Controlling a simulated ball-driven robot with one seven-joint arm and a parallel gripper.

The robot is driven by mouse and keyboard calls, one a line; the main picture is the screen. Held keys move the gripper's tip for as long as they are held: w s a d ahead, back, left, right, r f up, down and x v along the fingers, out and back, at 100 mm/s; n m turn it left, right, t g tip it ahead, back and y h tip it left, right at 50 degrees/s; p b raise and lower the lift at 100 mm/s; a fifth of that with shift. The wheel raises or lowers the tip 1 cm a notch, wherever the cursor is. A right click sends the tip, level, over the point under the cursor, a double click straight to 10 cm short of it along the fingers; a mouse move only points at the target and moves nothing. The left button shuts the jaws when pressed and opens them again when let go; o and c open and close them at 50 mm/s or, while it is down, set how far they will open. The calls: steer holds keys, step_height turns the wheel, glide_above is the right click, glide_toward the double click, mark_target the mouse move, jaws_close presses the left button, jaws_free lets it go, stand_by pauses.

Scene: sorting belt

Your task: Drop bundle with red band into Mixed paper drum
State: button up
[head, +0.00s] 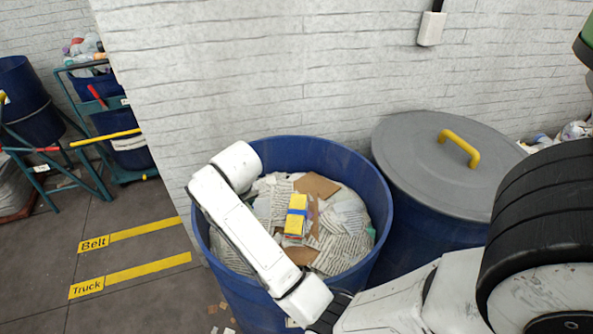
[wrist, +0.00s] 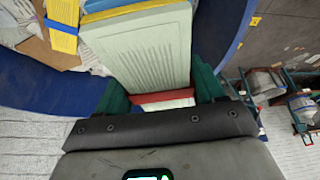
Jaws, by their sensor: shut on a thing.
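My gripper (wrist: 160,88) has green fingers, shut on a bundle of papers (wrist: 145,48) with a red band (wrist: 165,98) in the wrist view. The bundle has a pale printed face, with yellow and blue edges behind it. In that view it overlaps the blue drum, whose rim (wrist: 236,45) curves past on the right. In the head view, the open blue drum (head: 375,200) is full of loose paper and cardboard. My white arm reaches across its left side; gripper and held bundle are hidden there. The drum's label is not readable.
A yellow bundle with a blue band (head: 296,218) lies on the paper inside the drum. A second blue drum with a grey lid (head: 415,150) stands close at right. A brick wall (head: 300,70) is behind. Carts with bins (head: 125,150) stand at left beyond clear floor.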

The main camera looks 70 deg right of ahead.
steer(key=s+d+r+m+g+h+p, duration=0.1)
steer(key=s+d+m+g+h+p, duration=0.15)
steer(key=s+d+m, duration=1)
step_height(320, 180, down, 6)
steer(key=w+d+n+b, duration=0.1)
steer(key=d+n+b, duration=0.1)
steer(key=b, duration=0.4)
steer(key=shift+g+y, duration=0.35)
steer(key=shift+g, duration=0.1)
steer(key=o, duration=1.3)
steer(key=v, duration=1.1)
steer(key=shift+w, duration=0.1)
